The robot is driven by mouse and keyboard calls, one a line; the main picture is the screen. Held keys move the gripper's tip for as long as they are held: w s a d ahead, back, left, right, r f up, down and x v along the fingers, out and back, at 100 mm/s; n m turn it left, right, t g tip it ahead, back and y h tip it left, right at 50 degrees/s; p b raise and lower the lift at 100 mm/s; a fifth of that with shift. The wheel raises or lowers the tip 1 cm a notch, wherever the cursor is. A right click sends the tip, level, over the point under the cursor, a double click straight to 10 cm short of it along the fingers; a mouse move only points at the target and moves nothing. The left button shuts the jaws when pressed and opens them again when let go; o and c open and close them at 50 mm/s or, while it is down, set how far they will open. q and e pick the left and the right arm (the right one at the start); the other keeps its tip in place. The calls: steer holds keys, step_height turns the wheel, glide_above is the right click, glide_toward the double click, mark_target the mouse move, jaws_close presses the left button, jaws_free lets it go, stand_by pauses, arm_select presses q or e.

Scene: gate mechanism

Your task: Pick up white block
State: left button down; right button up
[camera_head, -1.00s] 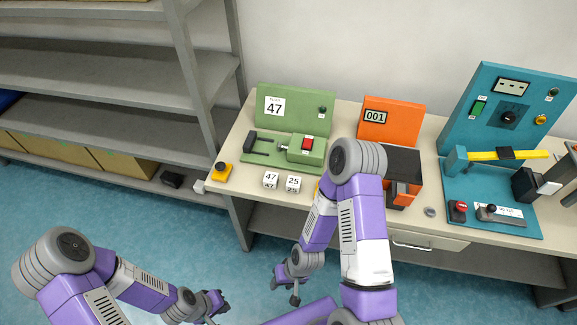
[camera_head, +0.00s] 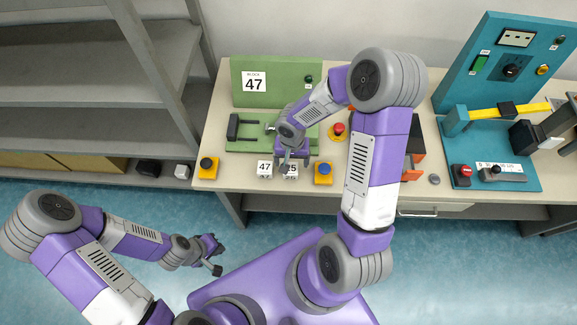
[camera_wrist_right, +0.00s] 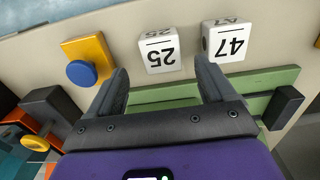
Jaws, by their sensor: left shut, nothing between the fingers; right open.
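A white block marked 47 (camera_head: 265,169) stands on the table's front part; it also shows in the right wrist view (camera_wrist_right: 227,41). A white block marked 25 (camera_head: 290,174) stands beside it, partly covered by my gripper; in the right wrist view (camera_wrist_right: 159,50) it is fully seen. My right gripper (camera_head: 293,164) is open above the 25 block. In the right wrist view the fingers (camera_wrist_right: 162,76) point toward the 25 block, which sits just beyond the gap, not gripped. My left gripper (camera_head: 218,258) is shut and empty, low in front of the table.
A green station (camera_head: 262,80) with a 47 sign stands behind the blocks. A teal station (camera_head: 490,150) stands right.

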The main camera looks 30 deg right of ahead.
mark_target(291, 168)
steer(key=f, duration=0.2)
steer(key=f+b, duration=0.1)
steer(key=f, duration=0.2)
steer(key=shift+s+a+f, duration=0.1)
steer(key=shift+a+f, duration=0.1)
steer(key=shift+f, duration=0.15)
steer(key=c, duration=1.2)
